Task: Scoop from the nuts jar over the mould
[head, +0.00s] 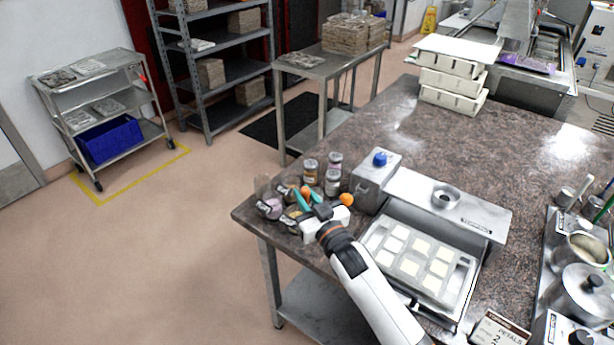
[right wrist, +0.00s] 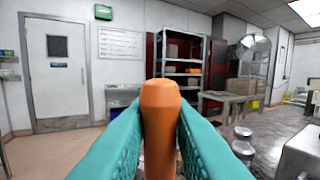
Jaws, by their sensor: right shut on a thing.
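My right gripper (head: 309,198) is at the left end of the granite counter, among small glass jars. Its teal fingers are shut on an orange handle (right wrist: 160,120), which stands upright between them in the right wrist view. The handle's lower end is hidden. Jars (head: 270,206) stand beside and under the gripper, with others (head: 310,171) just behind it. Their labels are too small to tell which holds nuts. The mould (head: 458,280), a tray with several pale square cavities, lies to the right of my right arm. My left gripper is not in view.
A grey metal box with a blue knob (head: 380,159) stands between the jars and the mould. A steel unit (head: 450,205) lies behind the mould. White trays (head: 452,80) are stacked at the back. Pots (head: 585,290) stand at the right. The counter's middle is clear.

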